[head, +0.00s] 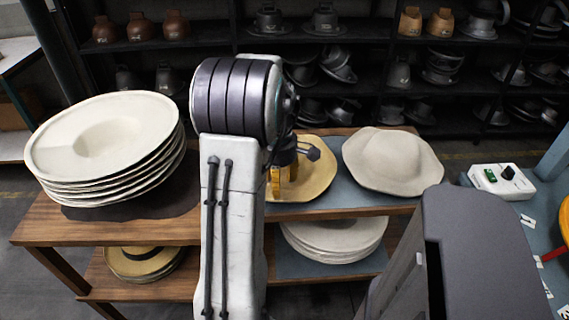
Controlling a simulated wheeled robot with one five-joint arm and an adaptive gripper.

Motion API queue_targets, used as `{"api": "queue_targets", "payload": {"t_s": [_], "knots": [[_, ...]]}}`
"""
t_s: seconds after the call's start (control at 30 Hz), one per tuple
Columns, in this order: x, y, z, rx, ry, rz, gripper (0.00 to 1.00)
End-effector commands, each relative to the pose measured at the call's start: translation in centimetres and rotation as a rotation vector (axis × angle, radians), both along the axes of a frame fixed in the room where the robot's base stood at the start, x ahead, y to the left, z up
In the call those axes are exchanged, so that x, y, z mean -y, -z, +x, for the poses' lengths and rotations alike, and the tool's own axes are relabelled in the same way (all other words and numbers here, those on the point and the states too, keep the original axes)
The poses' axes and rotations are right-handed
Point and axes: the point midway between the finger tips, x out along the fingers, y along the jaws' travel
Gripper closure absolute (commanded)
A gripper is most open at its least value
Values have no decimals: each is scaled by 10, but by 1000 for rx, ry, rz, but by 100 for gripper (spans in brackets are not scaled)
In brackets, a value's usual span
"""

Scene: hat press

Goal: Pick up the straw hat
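A tan straw hat (318,178) lies on the upper shelf of the wooden table, mostly behind my arm in the head view. Its right part of the brim shows, and its left part is hidden. My gripper (284,178) is at the hat, with yellow fingers pointing down in front of it. My arm covers part of the gripper, so I cannot tell whether its fingers are open or shut, or touch the hat. Another straw hat with a dark band (142,262) lies on the lower shelf at the left.
A stack of large cream hat blanks (103,140) stands left on the table (110,232). A cream felt hat (392,160) sits close right of the straw hat. White hats (335,240) lie on the lower shelf. A control box (502,181) is at right; dark shelving (400,90) stands behind.

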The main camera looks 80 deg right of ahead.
Motion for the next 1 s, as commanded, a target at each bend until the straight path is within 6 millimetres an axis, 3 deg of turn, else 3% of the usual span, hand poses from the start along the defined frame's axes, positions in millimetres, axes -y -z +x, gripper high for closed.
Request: {"api": "queue_targets", "payload": {"t_s": [0.7, 1.0], "knots": [[-1, 67, -5, 0, -10, 2, 53], [-1, 71, -5, 0, -10, 1, 53]]}}
